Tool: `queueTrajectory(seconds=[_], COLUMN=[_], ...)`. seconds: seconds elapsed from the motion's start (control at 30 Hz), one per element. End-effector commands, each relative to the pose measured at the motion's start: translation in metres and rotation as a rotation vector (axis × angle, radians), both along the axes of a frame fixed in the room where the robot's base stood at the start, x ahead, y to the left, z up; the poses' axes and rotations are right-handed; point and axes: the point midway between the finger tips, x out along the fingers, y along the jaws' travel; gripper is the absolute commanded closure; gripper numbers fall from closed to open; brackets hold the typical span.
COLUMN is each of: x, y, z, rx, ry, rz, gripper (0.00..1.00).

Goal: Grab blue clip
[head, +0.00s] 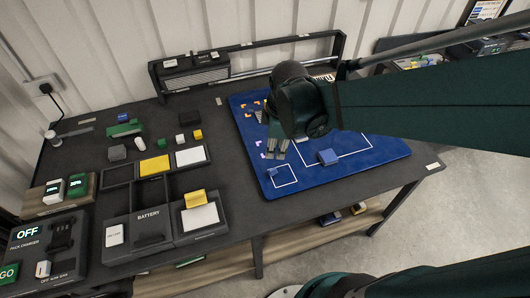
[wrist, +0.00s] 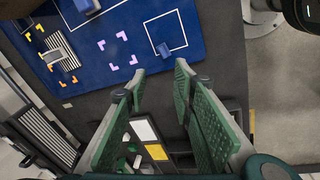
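Two blue pieces lie on the blue mat (head: 375,149). A small blue piece (head: 272,172) sits at a corner of the small white square; it also shows in the wrist view (wrist: 163,50). A larger blue block (head: 328,157) lies by the large white outline, to the right; a block at the top left of the wrist view (wrist: 85,5) looks like it. I cannot tell for sure which is the clip. My gripper (head: 277,149) is above the mat's left part, fingers downward. Its green fingers (wrist: 158,86) are spread apart in the wrist view, with nothing between them.
Left of the mat are black trays with yellow and white pads (head: 154,165), a battery box (head: 115,233) and several small blocks. A raised rail with a grey box (head: 196,76) runs along the back. The mat's front part is clear.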

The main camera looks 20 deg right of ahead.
Motion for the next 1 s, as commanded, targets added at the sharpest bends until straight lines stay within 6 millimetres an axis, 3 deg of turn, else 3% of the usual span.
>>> queueTrajectory(seconds=[0.6,1.0], x=[0.023,0.025], y=[-0.003,-0.004], z=[-0.077,-0.093], rx=[-0.055,-0.056], ry=[0.165,0.198], rz=[0.477,0.578], gripper=[0.74,0.74])
